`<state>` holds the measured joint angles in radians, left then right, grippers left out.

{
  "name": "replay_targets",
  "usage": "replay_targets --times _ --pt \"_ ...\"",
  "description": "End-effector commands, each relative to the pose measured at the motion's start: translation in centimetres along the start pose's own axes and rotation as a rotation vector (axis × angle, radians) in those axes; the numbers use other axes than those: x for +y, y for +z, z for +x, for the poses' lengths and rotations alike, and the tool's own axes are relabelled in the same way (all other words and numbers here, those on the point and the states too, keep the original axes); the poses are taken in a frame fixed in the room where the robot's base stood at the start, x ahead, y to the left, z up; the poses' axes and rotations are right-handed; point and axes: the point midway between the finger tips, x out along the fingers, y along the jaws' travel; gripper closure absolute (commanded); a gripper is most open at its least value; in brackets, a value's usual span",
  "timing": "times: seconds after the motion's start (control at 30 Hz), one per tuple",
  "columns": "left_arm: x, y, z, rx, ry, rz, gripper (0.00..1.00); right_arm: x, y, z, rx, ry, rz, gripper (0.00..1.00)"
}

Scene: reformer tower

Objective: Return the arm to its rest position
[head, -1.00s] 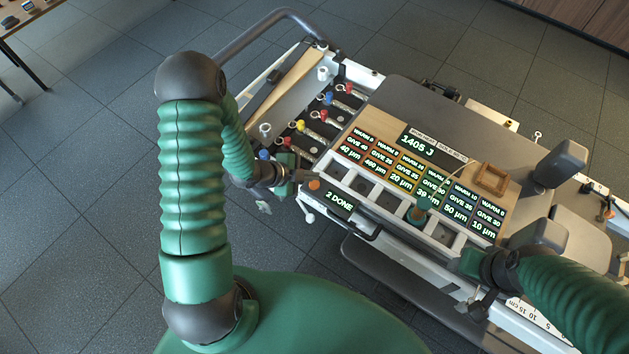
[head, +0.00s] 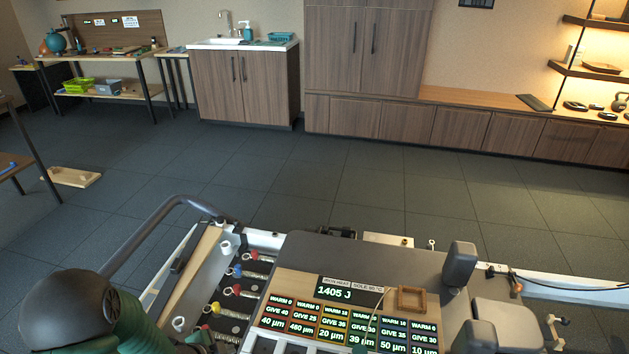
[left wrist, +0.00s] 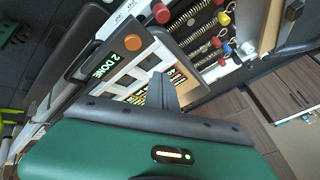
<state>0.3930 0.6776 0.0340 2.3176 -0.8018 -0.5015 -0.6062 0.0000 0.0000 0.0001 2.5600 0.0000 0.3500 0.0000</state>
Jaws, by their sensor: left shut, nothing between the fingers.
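My left arm comes in at the lower left of the head view, with its dark joint and green sleeve cut off by the bottom edge. My left gripper (left wrist: 162,92) shows in the left wrist view as dark fingers, shut and empty. It is in front of the white slotted rail of the reformer tower, whose "2 DONE" display (left wrist: 100,70) and orange button (left wrist: 133,43) lie beside it. I cannot tell whether it touches the rail. In the head view the card board (head: 345,310) reads 1405 J. My right gripper is out of view.
Several springs with coloured knobs (head: 235,271) lie left of the board. A grey curved bar (head: 150,232) and dark posts (head: 460,262) stand up around the machine. The floor (head: 330,190) beyond is open, up to the wooden cabinets (head: 245,88).

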Motion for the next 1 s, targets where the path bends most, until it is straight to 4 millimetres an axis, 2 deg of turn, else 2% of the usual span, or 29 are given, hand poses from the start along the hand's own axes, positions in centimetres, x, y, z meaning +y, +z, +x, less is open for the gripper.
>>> replay_targets --times 0.07,0.17,0.27,0.47,0.5,0.67,0.9,1.0 --pt "-0.8 -1.0 -3.1 -0.122 -0.025 -0.166 1.00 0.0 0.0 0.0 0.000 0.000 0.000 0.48" --pt "0.3 -1.9 -6.8 -0.244 -0.041 -0.413 1.00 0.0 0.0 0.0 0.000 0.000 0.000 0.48" --pt "2.5 -3.0 -10.1 -0.322 -0.038 -0.641 1.00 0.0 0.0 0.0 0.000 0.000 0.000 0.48" --pt "8.7 -6.3 -16.0 -0.423 0.034 -1.042 1.00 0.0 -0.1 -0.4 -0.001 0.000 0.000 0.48" --pt "7.3 -7.1 -17.9 -0.427 0.031 -1.035 1.00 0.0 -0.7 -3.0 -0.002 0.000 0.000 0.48" --pt "5.2 -9.1 -21.9 -0.428 0.030 -1.030 1.00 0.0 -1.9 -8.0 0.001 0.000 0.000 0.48" --pt "1.3 -13.2 -29.6 -0.427 0.029 -1.028 1.00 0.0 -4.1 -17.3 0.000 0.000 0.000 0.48" --pt "0.1 -14.4 -32.0 -0.427 0.029 -1.028 1.00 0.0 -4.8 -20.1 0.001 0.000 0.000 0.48"
